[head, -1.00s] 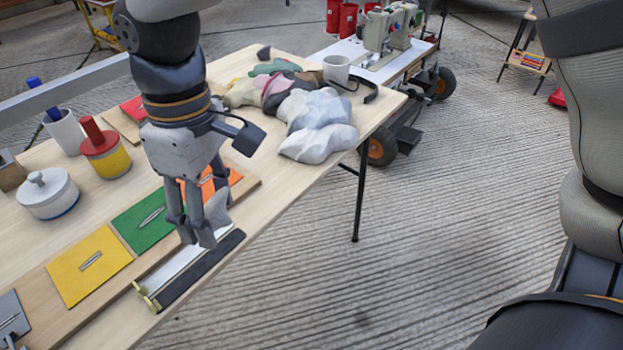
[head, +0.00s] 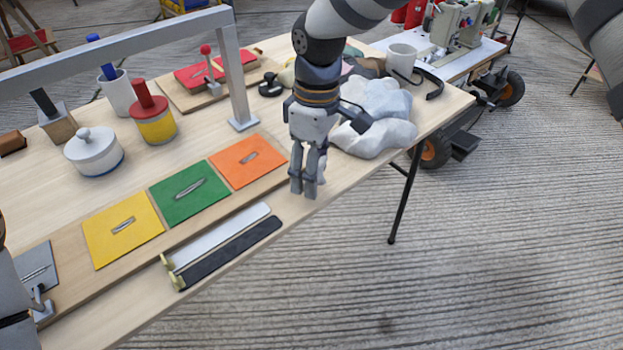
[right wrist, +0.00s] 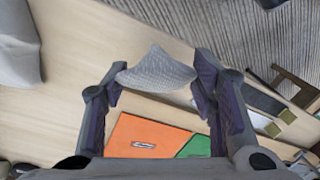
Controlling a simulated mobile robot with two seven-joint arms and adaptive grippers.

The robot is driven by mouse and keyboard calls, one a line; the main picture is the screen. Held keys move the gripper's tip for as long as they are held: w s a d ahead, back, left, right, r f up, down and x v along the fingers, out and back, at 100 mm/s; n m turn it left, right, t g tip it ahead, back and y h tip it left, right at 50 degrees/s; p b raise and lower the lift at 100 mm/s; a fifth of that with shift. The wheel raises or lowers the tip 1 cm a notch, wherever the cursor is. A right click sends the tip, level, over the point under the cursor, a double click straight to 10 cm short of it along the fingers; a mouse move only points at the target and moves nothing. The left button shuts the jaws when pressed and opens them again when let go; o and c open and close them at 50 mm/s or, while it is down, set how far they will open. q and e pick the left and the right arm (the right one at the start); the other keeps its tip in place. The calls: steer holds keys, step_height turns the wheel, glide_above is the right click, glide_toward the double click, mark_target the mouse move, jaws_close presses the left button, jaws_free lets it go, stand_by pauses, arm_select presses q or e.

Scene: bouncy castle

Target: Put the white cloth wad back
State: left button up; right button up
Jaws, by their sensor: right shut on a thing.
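The white cloth wad (right wrist: 157,72) is a small pale, pointed piece between the fingertips of my right gripper in the right wrist view. My right gripper (head: 308,190) is shut on it, pointing down by the table's front edge, right of the orange panel (head: 248,161). In the head view the fingers mostly hide the wad. A pile of cloth lies just behind and right of the gripper, with a whitish lump (head: 375,140) in front and a pale blue-grey one (head: 385,100) behind. My left gripper does not show clearly; only a grey arm part is at the lower left edge.
A green panel (head: 188,193) and a yellow panel (head: 122,228) lie left of the orange one. A black strip (head: 230,252) lies along the front edge. A grey metal frame (head: 238,80) stands behind. A white mug (head: 401,60) stands beyond the cloth pile.

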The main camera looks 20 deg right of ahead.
step_height(320, 180, down, 3)
steer(key=shift+s, duration=0.1)
steer(key=shift+r, duration=0.15)
steer(key=o, duration=1.2)
steer(key=shift+o, duration=0.2)
steer(key=r, duration=0.8)
steer(key=w+r, duration=0.1)
steer(key=r, duration=0.3)
steer(key=shift+d, duration=0.35)
